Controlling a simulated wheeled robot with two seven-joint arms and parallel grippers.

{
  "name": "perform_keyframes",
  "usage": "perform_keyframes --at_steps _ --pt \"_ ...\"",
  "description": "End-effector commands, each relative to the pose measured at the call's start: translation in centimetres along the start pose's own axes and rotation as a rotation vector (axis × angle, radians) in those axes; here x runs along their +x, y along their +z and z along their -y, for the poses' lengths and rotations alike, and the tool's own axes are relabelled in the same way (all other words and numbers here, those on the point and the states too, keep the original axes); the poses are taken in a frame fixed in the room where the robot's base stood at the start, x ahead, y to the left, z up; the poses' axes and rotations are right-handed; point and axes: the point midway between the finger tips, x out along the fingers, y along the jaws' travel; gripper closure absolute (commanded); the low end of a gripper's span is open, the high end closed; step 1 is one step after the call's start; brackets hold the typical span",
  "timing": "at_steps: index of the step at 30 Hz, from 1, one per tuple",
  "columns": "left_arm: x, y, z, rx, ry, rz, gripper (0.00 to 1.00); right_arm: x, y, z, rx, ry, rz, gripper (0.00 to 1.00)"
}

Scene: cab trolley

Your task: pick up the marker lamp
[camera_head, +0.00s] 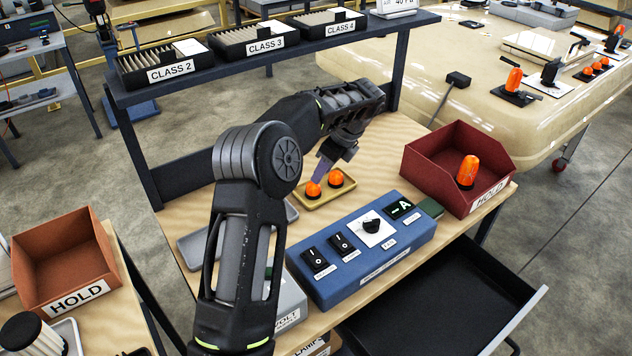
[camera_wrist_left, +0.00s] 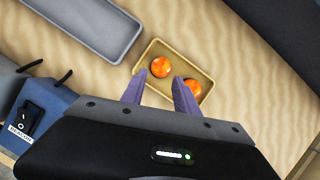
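Two small orange lamps stand in a shallow yellow tray (camera_head: 343,193) on the wooden bench. One lamp (camera_head: 313,188) is at the left and the other lamp (camera_head: 336,178) at the right. My left gripper (camera_head: 322,170) points down just above and behind the tray. In the left wrist view its purple fingers (camera_wrist_left: 158,80) are apart with nothing between them. One lamp (camera_wrist_left: 161,67) shows just beyond the gap, and the other (camera_wrist_left: 193,88) is beside the right finger, partly hidden. A larger orange lamp (camera_head: 468,171) stands in the red HOLD bin (camera_head: 428,158). My right gripper is out of view.
A blue control box (camera_head: 360,264) with switches and a knob stands in front of the tray. An empty grey tray (camera_wrist_left: 92,22) lies beside the yellow one. A shelf (camera_head: 270,57) with card boxes spans the back. A black drawer (camera_head: 440,300) is open below.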

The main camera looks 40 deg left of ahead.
Motion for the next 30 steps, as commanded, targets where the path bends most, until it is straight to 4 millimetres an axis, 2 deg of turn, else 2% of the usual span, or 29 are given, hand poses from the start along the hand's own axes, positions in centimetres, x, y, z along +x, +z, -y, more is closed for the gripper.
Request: perform_keyframes --at_steps 9,13,19,24,30 --pt "0.0 0.0 0.0 0.000 0.000 0.000 0.64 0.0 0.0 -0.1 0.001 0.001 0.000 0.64" --pt "0.0 0.0 0.0 0.000 0.000 0.000 0.54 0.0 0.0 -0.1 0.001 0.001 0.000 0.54" --pt "1.2 0.0 0.0 0.000 0.002 0.000 0.54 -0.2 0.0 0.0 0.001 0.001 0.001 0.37" --pt "2.6 -0.1 0.0 0.000 0.001 -0.001 0.54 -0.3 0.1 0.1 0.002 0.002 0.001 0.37" --pt "2.6 -0.1 0.0 0.000 -0.001 -0.001 0.54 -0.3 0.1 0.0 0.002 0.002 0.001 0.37"
